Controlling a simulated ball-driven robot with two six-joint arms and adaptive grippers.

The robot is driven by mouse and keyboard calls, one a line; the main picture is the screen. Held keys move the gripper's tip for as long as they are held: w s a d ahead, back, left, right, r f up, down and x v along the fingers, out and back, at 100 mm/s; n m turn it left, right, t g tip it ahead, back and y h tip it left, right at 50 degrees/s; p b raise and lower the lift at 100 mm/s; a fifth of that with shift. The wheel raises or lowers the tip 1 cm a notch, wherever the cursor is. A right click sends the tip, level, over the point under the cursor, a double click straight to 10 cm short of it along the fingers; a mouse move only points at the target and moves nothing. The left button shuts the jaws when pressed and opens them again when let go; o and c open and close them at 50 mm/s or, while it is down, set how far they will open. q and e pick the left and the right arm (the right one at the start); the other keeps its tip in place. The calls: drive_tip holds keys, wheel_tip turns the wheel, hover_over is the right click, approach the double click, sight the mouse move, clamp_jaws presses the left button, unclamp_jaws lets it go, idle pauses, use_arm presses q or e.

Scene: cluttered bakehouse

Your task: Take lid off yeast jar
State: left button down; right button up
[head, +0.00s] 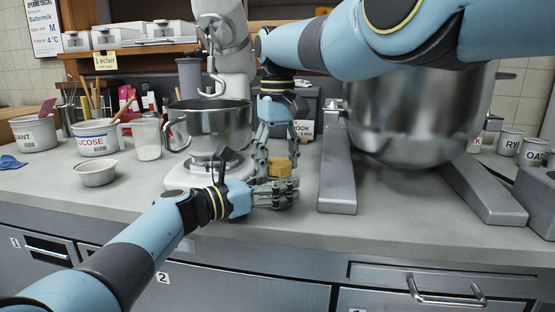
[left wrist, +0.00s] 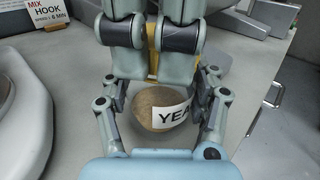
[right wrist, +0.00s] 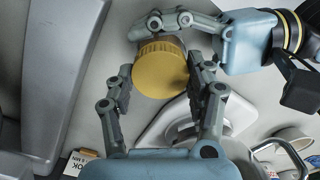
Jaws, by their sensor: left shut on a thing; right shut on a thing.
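The yeast jar (left wrist: 150,108) is a brownish jar with a white label reading "YEA", seen in the left wrist view between the fingers of my left gripper (left wrist: 160,118). In the head view my left gripper (head: 279,192) is shut around it low over the counter, and its fingers hide most of the jar. The ridged yellow lid (head: 281,167) is just above those fingers. My right gripper (head: 277,160) comes down from above and is shut on the lid; the right wrist view shows the lid (right wrist: 160,70) between its fingers. I cannot tell whether lid and jar touch.
A stand mixer with a steel bowl (head: 210,122) stands close left of the grippers. A large steel bowl (head: 415,115) and grey rails (head: 338,170) stand to the right. Tubs (head: 95,137) and a small bowl (head: 95,172) are at left. The front counter strip is clear.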

sight(278, 162)
drive_tip(key=n, duration=0.3)
drive_tip(key=shift+r, duration=0.2)
idle(0.4)
drive_tip(key=shift+r, duration=0.9)
drive_tip(key=shift+r, duration=2.05)
use_arm(q)
drive_tip(key=shift+c, duration=1.1)
unclamp_jaws()
